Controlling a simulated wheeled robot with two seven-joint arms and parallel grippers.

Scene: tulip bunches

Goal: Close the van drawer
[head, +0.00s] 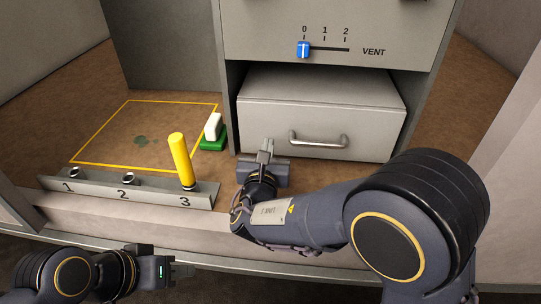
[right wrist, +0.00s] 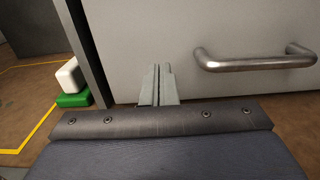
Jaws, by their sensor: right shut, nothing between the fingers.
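The van drawer (head: 370,119) is a grey box with a metal bar handle (head: 320,140), sticking out of its cabinet opening below the VENT panel. In the right wrist view its front face (right wrist: 150,35) fills the upper part, with the handle (right wrist: 255,62) to the right. My right gripper (head: 266,146) is shut and empty, close to the drawer front's lower left part, left of the handle; its fingertips also show in the right wrist view (right wrist: 158,68). Whether they touch the front is unclear. My left gripper (head: 188,271) is low at the left, away from the drawer; its finger gap is unclear.
A rack (head: 150,193) numbered 1 to 3 stands left, with a yellow cylinder (head: 180,160) upright at 3. A green-and-white block (head: 213,133) sits beside the yellow floor outline (head: 110,128). The VENT panel's blue slider (head: 303,50) is at 0.

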